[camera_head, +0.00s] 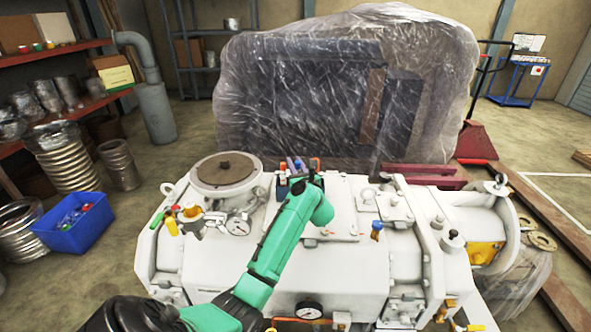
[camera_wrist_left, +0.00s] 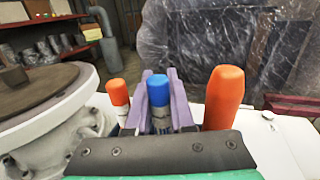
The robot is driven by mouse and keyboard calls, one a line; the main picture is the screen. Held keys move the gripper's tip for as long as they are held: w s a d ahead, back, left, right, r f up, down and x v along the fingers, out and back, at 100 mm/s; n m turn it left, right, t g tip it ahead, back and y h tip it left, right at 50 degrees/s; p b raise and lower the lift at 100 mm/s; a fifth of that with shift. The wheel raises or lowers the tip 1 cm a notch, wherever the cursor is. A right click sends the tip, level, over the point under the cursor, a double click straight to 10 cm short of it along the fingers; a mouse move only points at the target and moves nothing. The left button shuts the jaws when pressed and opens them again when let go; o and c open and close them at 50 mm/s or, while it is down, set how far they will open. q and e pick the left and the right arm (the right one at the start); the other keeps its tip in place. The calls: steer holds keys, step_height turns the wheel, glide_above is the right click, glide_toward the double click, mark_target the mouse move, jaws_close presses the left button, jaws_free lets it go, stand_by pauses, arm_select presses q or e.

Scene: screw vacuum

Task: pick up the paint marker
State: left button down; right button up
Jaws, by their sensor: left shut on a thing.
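My left gripper (camera_head: 294,168) is at the far side of the white machine's top, beyond my green arm. In the left wrist view its two purple fingers (camera_wrist_left: 162,95) are shut on a blue-capped marker with a pale body (camera_wrist_left: 160,91), which stands upright between them. It looks like the paint marker; its lower end is hidden behind the gripper body. An orange-capped marker (camera_wrist_left: 118,93) stands just left of the fingers. A larger orange handle (camera_wrist_left: 223,97) stands to their right. My right gripper is not in view.
The white machine (camera_head: 330,262) has gauges, valves and a round flange (camera_head: 226,170) left of the arm. A plastic-wrapped crate (camera_head: 340,85) stands behind. A blue bin (camera_head: 72,228) is on the floor at left, near red shelves (camera_head: 60,53). A blue-topped fitting (camera_head: 376,228) stands right of the arm.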

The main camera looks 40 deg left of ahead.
arm_select(q)
step_height(320, 180, up, 19)
steer(key=b, duration=0.1)
steer(key=shift+r, duration=0.15)
stand_by(0.7)
